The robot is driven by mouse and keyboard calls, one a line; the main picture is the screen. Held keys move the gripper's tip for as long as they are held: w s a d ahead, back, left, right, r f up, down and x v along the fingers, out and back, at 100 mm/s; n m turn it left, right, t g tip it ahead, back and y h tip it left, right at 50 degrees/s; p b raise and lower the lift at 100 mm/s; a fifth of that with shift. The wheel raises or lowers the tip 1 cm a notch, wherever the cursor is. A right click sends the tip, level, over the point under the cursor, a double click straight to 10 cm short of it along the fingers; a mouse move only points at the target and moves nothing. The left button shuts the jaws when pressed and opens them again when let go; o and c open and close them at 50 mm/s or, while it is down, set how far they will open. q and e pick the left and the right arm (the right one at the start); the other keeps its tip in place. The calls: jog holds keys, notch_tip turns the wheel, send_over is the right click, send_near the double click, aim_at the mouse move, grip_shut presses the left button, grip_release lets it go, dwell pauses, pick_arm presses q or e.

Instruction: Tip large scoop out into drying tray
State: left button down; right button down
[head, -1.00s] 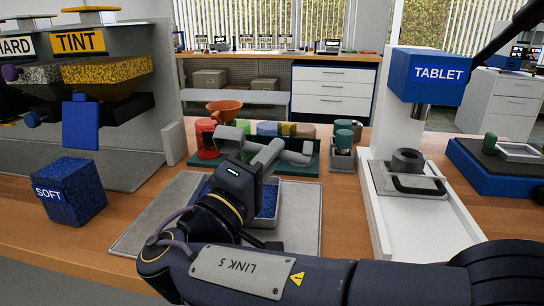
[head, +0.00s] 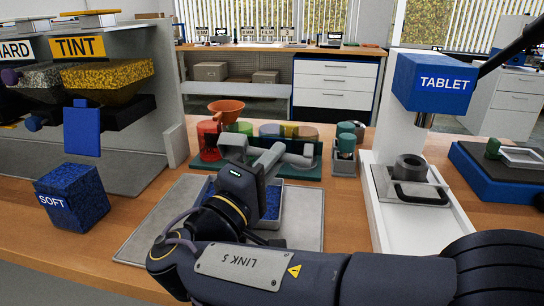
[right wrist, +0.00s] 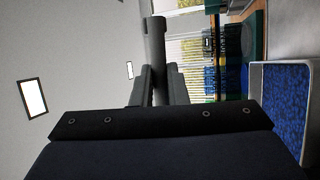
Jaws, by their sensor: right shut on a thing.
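My right gripper (head: 252,165) is shut on the grey large scoop (head: 270,157) and holds it above the drying tray. In the right wrist view the scoop's grey handle (right wrist: 155,60) stands between the two fingers (right wrist: 157,88). I cannot tell whether the scoop's bowl holds anything. The drying tray (head: 267,236) is a pale grey tray with blue granules in it, on a grey mat; my right gripper and forearm hide part of it. Its rim (right wrist: 256,80) also shows at the right of the right wrist view. My left gripper is not in view.
A blue SOFT block (head: 70,196) stands left of the grey mat (head: 150,225). Behind the tray, a green rack (head: 290,170) holds several coloured jars, with an orange funnel (head: 227,106) at its left. The TABLET press (head: 418,215) stands to the right. TINT and HARD hoppers are at the left.

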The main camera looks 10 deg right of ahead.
jog(key=shift+w+r+n+g+y+p, duration=0.25)
jog(key=shift+n+g+y+p, duration=1.15)
jog(key=shift+g+p, duration=3.8)
jog(key=shift+s+r+n+g+y+p, duration=0.35)
jog(key=shift+g+y+p, duration=1.5)
jog(key=shift+p, duration=6.95)
jog(key=shift+w+r+n+g+y+p, duration=0.3)
jog(key=shift+n+g+y+p, duration=1.6)
jog(key=shift+p, duration=5.1)
jog(key=shift+s+r+m+g+y, duration=0.15)
jog(key=shift+m+g+y, duration=0.1)
jog(key=shift+m+g, duration=0.6)
